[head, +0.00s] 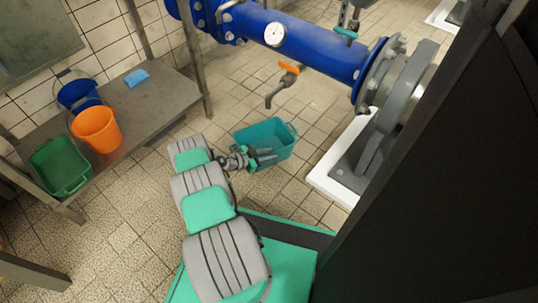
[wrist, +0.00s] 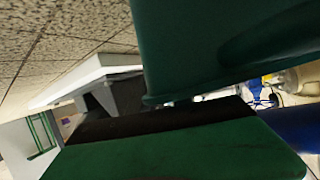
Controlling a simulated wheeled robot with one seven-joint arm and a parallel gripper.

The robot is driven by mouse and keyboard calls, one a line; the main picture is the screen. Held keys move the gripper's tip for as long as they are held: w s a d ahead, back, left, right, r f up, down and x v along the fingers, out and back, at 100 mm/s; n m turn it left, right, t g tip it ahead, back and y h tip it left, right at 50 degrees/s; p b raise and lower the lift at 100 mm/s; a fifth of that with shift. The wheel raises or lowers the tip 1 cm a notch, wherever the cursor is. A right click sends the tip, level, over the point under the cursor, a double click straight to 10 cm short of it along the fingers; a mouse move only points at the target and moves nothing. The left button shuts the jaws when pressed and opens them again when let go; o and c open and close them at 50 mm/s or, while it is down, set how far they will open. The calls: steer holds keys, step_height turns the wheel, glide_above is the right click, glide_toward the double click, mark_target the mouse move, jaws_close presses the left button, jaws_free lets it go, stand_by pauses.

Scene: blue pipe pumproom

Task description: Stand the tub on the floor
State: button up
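A teal tub (head: 274,133) with handles at its ends is at the middle of the head view, beyond my arm. My gripper (head: 267,156) is at the tub's near left side, with its grey fingers overlapping the tub in this view. Whether the fingers close on its wall is too small to tell. In the wrist view a large dark green surface, which looks like the tub (wrist: 230,45), fills the upper right, very close.
A grey bench (head: 150,98) at left holds a blue bucket (head: 78,94), an orange bucket (head: 97,129), a green tub (head: 60,167) and a blue sponge (head: 136,78). A blue pipe (head: 315,52) crosses above. A white-edged plinth (head: 325,182) stands right of the teal tub. Tiled floor (head: 215,105) is clear between.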

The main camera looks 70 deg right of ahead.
steer(key=shift+r, duration=0.15)
steer(key=w+a+r+n+t+y+p, duration=0.1)
steer(key=w+a+r+n+t, duration=0.1)
steer(key=w+a+r, duration=0.35)
steer(key=w+a+r+n+t+p, duration=0.1)
steer(key=w+a+r+n+p, duration=0.15)
steer(key=w+r, duration=0.6)
steer(key=w+a+r+n+t+y, duration=0.1)
steer(key=w+a+r+t, duration=0.3)
steer(key=w, duration=0.7)
steer(key=w+a+r+n+t+y, duration=0.1)
steer(key=w+a+r+n, duration=0.25)
steer(key=a+r, duration=0.3)
steer(key=w+a+r+n+y, duration=0.25)
steer(key=w+a+r, duration=0.2)
steer(key=a, duration=0.35)
steer(key=s+a+r+n+t+y, duration=0.1)
steer(key=s+a+r+n, duration=0.1)
steer(key=a+r+n, duration=0.45)
steer(key=s+a+r+n+t+y, duration=0.1)
steer(key=s+a+r+n+t, duration=0.2)
steer(key=a, duration=0.7)
steer(key=s+a+r+n+y, duration=0.2)
steer(key=s+a+r+n, duration=0.2)
steer(key=s+a, duration=0.5)
steer(key=a+n, duration=0.2)
steer(key=a, duration=0.1)
steer(key=shift+n+g, duration=0.3)
steer(key=shift+n, duration=0.1)
